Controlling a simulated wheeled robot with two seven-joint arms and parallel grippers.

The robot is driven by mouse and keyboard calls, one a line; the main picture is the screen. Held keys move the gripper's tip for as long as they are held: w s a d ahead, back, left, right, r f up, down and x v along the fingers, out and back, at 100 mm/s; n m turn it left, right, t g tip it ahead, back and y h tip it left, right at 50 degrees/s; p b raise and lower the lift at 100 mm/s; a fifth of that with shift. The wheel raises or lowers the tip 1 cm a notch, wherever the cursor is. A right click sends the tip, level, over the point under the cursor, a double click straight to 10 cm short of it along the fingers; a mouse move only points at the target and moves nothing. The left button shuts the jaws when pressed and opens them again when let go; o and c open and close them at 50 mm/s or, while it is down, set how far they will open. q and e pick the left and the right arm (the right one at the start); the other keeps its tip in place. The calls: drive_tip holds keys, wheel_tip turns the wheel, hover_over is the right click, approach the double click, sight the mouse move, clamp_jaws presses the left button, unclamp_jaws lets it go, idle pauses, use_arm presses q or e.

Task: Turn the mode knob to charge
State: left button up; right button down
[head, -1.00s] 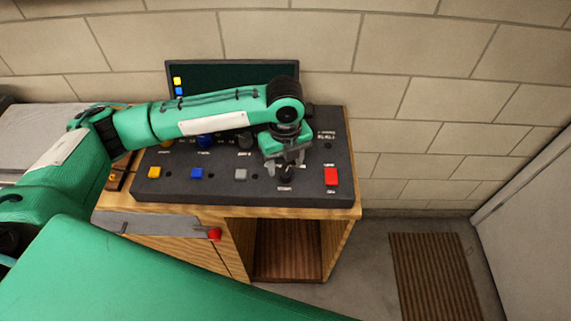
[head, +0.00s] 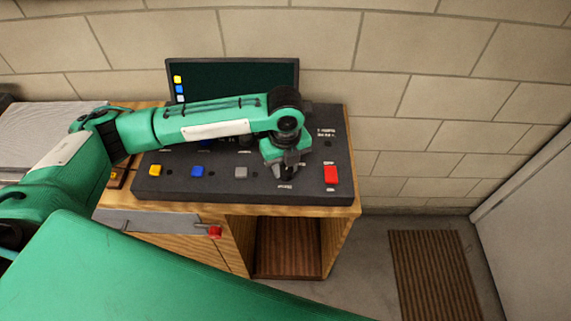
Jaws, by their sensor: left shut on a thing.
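The dark control panel (head: 215,189) lies on a wooden cabinet in the head view. The mode knob (head: 285,172) is a small dark knob between the grey button and the red button, mostly hidden by my gripper. My left gripper (head: 285,168) points down over it and is shut on it. The knob's pointing direction and the lettering around it cannot be read. My right gripper is not in view.
Yellow (head: 155,170), blue (head: 197,172), grey (head: 240,172) and red (head: 331,175) buttons line the panel's front. A dark screen (head: 235,76) stands behind. A red knob (head: 214,232) sticks out below the panel's front. A brick wall is behind.

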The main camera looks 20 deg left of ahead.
sight(285, 169)
use_arm(q)
drive_tip(key=shift+r+n+p, duration=0.15)
drive_tip(key=shift+n+p, duration=0.15)
drive_tip(key=shift+p, duration=0.35)
drive_tip(key=n+p, duration=0.5)
drive_tip(key=p, duration=0.2)
drive_tip(key=shift+s+r+p, duration=0.1)
drive_tip(key=shift+p, duration=0.2)
drive_tip(key=shift+f+n+p, duration=0.2)
drive_tip(key=shift+n+p, duration=0.9)
drive_tip(key=shift+p, duration=0.15)
drive_tip(key=o, duration=1)
drive_tip(key=shift+a, duration=0.1)
drive_tip(key=shift+c, duration=0.2)
wheel_tip(285, 169, up, 14)
drive_tip(key=b, duration=0.3)
drive_tip(key=shift+f+b, duration=0.15)
drive_tip(key=shift+b, duration=0.2)
